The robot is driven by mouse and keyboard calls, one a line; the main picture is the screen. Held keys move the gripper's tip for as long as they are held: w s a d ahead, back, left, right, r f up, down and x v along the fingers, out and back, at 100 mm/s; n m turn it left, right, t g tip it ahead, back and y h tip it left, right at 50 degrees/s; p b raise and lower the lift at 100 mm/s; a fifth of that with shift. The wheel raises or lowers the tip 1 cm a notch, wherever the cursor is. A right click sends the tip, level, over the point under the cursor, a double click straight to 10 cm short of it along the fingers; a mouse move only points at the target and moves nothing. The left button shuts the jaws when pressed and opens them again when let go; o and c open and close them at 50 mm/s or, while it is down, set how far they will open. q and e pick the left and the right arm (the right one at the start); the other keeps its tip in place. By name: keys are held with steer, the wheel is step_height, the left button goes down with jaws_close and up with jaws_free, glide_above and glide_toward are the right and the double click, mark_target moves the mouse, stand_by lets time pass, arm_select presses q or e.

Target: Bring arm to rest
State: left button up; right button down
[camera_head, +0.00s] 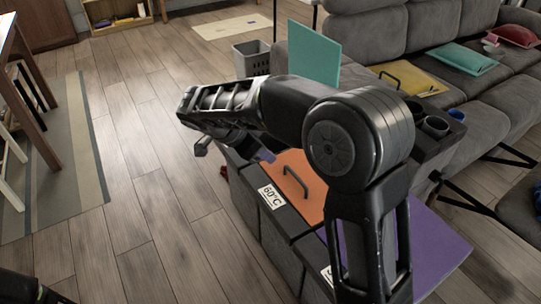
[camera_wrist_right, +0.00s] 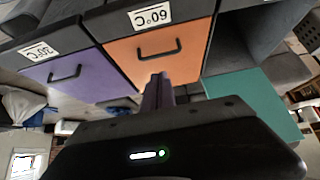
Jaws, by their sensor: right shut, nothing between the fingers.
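My right arm rises from the lower right of the head view and bends left at the elbow. Its gripper (camera_head: 266,155) hangs above the laundry sorter, partly hidden by the forearm. In the wrist view, its fingers (camera_wrist_right: 158,92) are shut and empty in front of the orange panel (camera_wrist_right: 165,52), which has a black handle. The orange panel (camera_head: 297,183) is labelled 60°C. A dark part of my left arm shows at the head view's bottom left corner; its jaws cannot be made out.
A purple panel (camera_head: 437,246) lies beside the orange one. A teal panel (camera_head: 314,54) stands upright beyond it, next to an open compartment. A grey sofa (camera_head: 365,40) stands behind at right. Wooden floor (camera_head: 150,190) is free at left, beside a striped rug (camera_head: 65,190).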

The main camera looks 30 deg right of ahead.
stand_by(0.4)
steer(key=w+a+f+n+t+y, duration=0.25)
steer(key=a+f+n+y, duration=0.25)
steer(key=a+f+n, duration=0.55)
steer(key=s+a+f+n+y, duration=0.4)
steer(key=a+f+n, duration=0.2)
steer(key=a+f, duration=0.3)
steer(key=s+f+m+g+y, duration=0.1)
steer(key=s+f, duration=0.7)
steer(key=s, duration=0.4)
steer(key=s+f+g+y, duration=0.2)
steer(key=s+f, duration=0.7)
steer(key=s, duration=0.3)
step_height(320, 180, up, 18)
steer(key=w+p, duration=0.1)
steer(key=p, duration=1.7)
steer(key=shift+d+r, duration=0.15)
steer(key=shift+r, duration=0.1)
